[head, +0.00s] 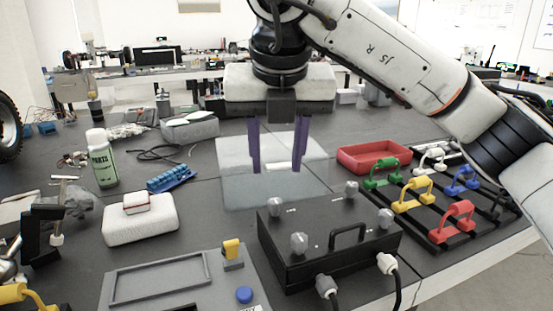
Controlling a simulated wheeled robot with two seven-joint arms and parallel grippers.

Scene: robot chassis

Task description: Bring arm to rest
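My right arm comes in from the upper right of the head view. I cannot tell the exact height of the fingertips above the table. My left gripper does not show.
A black box (330,262) with knobs, a handle and cables stands at front centre. Coloured handles (414,195) and a red tray (372,158) are at right. A bottle (102,165), a white block (140,225) and a grey tray (160,278) are at left.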

